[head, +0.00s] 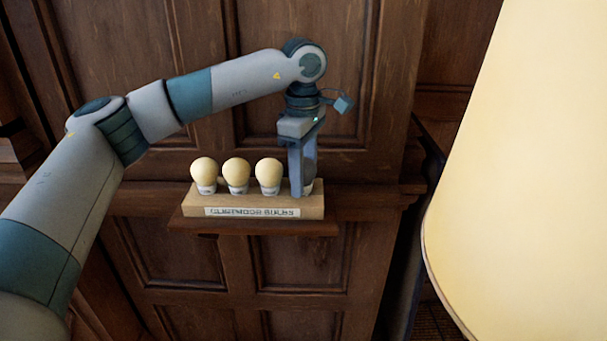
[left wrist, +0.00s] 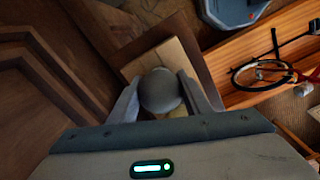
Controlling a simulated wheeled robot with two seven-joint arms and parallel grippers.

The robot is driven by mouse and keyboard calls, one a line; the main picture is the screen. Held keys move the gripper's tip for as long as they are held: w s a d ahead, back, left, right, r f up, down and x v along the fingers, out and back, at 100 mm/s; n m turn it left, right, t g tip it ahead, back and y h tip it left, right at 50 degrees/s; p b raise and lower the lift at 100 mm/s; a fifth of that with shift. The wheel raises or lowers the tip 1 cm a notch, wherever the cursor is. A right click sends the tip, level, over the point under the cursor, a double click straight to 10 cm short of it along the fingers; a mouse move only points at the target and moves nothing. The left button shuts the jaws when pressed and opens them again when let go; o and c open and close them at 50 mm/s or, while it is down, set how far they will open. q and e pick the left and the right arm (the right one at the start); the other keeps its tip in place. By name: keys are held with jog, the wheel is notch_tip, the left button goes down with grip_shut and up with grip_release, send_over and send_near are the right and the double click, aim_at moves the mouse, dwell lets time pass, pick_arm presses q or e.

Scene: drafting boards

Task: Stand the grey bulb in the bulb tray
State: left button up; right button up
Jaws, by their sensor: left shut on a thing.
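The bulb tray (head: 258,212) is a light wooden block with a lettered label, on a small ledge against the panelled wall. Three cream bulbs (head: 236,170) stand upright in it, from its left end. My left gripper (head: 300,188) points down over the tray's right end, shut on the grey bulb (head: 311,169). The grey bulb is upright, mostly hidden behind the fingers, its pale base at the tray's top right; I cannot tell whether it is seated. In the left wrist view the grey bulb (left wrist: 160,91) sits between both fingers. My right gripper is not in view.
A large cream lampshade (head: 520,180) fills the right side of the head view. Dark wood panelling stands close behind the tray. In the left wrist view, an orange-brown wooden surface (left wrist: 240,60) with a black ring-shaped thing (left wrist: 262,76) lies off to the right.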

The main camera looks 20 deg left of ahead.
pick_arm(q)
jog(key=shift+f, duration=0.1)
jog(key=o, duration=0.9)
jog(key=shift+r+b, duration=0.45)
jog(key=shift+r, duration=0.4)
jog(key=shift+r+b, duration=1.3)
jog(key=shift+r, duration=6.55)
